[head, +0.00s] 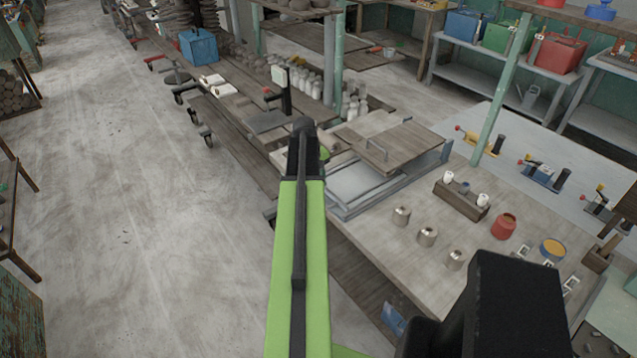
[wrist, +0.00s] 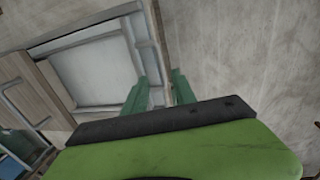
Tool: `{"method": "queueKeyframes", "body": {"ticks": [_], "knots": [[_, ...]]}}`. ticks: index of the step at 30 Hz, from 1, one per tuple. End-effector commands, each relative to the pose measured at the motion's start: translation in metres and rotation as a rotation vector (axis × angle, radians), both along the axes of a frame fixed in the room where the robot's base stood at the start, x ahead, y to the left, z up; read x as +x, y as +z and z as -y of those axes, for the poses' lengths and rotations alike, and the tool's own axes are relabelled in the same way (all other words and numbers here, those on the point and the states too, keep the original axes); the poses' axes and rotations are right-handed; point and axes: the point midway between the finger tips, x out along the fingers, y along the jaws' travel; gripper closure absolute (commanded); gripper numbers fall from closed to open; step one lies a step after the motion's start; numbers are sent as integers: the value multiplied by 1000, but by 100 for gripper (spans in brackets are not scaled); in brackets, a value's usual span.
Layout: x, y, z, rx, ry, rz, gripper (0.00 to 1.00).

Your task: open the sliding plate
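The sliding plate (head: 395,147) is a flat brown wooden board with a thin metal handle (head: 376,148). It lies on a grey metal frame (head: 347,208) on the workbench. The plate covers the far right part of the frame, and a pale recessed area shows uncovered on the near side. In the wrist view the plate (wrist: 38,92) and its handle (wrist: 13,97) are at the left edge. My gripper (wrist: 160,92) has its two green fingers apart, with nothing seen between them, over the frame's edge beside the recess. In the head view my arm mostly hides it.
Several small metal pots (head: 427,237), a red jar (head: 503,226) and a wooden holder (head: 461,198) stand on the bench right of the frame. A green post (head: 492,115) rises behind them. White bottles (head: 311,84) stand beyond the plate. Open floor (head: 130,210) lies to the left.

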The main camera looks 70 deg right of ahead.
Motion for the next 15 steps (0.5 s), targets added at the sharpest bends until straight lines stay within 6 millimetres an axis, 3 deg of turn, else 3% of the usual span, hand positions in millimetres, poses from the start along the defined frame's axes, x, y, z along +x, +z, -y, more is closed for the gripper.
{"method": "queueKeyframes", "body": {"ticks": [1,9,15], "knots": [[1,25,-2,0,1,0,68],[7,85,-12,0,1,1,68],[11,107,-16,-1,0,1,68]]}}
